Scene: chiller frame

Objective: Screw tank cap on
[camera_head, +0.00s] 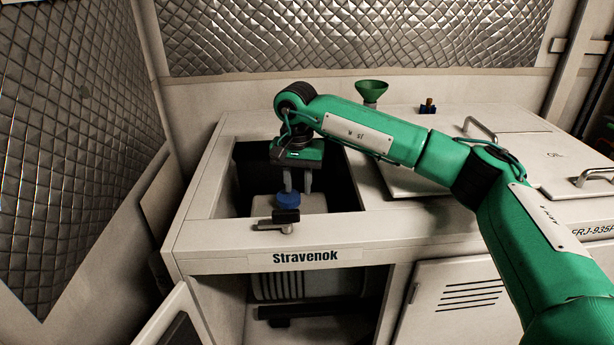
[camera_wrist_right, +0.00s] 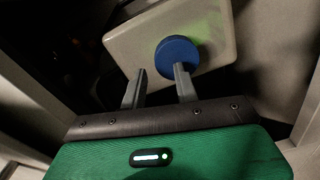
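The blue tank cap (camera_head: 288,200) is on top of the pale tank (camera_head: 314,204) inside the open bay of the cabinet. My right gripper (camera_head: 298,190) points down into the bay just above the cap. My left gripper is not in view.
The bay's front rim (camera_head: 225,233) carries a black-handled valve (camera_head: 285,218). A lid with handles (camera_head: 594,176) lies to the right. An open door (camera_head: 170,318) is at lower left.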

